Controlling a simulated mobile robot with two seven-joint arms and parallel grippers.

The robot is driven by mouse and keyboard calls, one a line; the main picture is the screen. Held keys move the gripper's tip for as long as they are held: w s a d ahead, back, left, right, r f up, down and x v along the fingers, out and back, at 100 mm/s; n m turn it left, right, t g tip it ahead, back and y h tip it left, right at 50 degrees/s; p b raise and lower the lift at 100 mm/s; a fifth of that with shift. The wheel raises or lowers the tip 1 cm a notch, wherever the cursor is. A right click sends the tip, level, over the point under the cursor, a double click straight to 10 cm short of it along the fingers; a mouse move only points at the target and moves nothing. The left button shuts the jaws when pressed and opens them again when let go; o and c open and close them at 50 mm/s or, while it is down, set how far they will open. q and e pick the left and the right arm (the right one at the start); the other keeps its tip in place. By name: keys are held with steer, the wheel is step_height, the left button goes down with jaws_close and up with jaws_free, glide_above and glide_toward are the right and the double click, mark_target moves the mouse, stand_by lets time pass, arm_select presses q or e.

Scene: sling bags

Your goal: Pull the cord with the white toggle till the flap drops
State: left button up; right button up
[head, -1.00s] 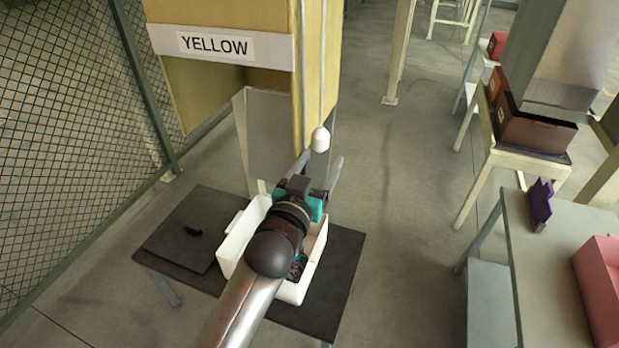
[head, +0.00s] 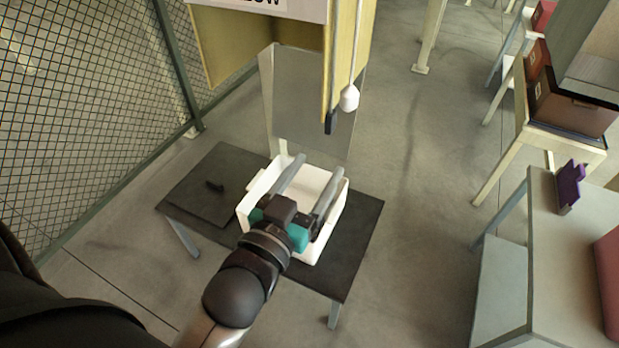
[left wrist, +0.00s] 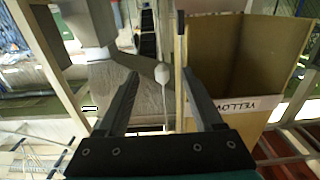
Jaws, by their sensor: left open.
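The white toggle (head: 349,97) hangs at the end of a pale cord (head: 357,45) beside the yellow box (head: 345,40). My left gripper (head: 318,165) is open and empty, below and left of the toggle in the head view, over the white bin. In the left wrist view, the toggle (left wrist: 162,73) shows between the two finger tips (left wrist: 160,75), but the head view shows it apart from them. A grey see-through panel (head: 310,100) stands under the box; I cannot tell whether it is the flap. My right gripper is not in view.
The white bin (head: 255,199) stands on a dark low table (head: 350,245) below the box. A wire fence (head: 100,100) is on the left. Benches with bags, one with a purple item (head: 570,187), are on the right. The floor between is clear.

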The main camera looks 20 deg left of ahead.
arm_select(q)
steer(key=shift+s, duration=0.75)
